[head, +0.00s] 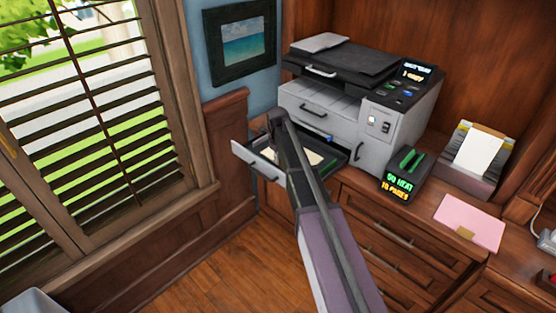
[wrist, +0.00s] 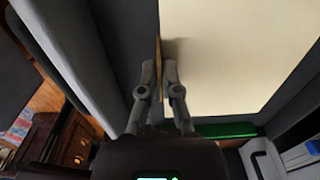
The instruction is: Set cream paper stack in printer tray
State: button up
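The cream paper stack (wrist: 240,55) fills the upper right of the wrist view. It shows as a small cream patch (head: 311,157) in the pulled-out printer tray (head: 262,160) in the head view, partly hidden by my arm. A thin tan tab (wrist: 158,50) stands at the stack's left edge. My gripper (wrist: 159,68) has its fingers close together around this tab, so it looks shut on the stack's tab. In the head view my gripper (head: 277,122) is above the tray, its fingers hard to make out. Whether the stack rests fully on the tray floor is unclear.
The printer (head: 340,105) stands on the wooden cabinet. To its right are a small display (head: 402,178), a holder with white paper (head: 480,155) and a pink paper stack (head: 468,220). A window with blinds (head: 85,130) is at the left. The floor in front is clear.

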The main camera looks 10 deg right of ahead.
jog(key=o, duration=0.4)
jog(key=shift+r, duration=0.25)
notch_tip(320, 180, up, 12)
jog(key=p, duration=1.2)
jog(key=shift+s+f, duration=0.1)
jog(key=shift+s, duration=0.05)
dwell(0.6)
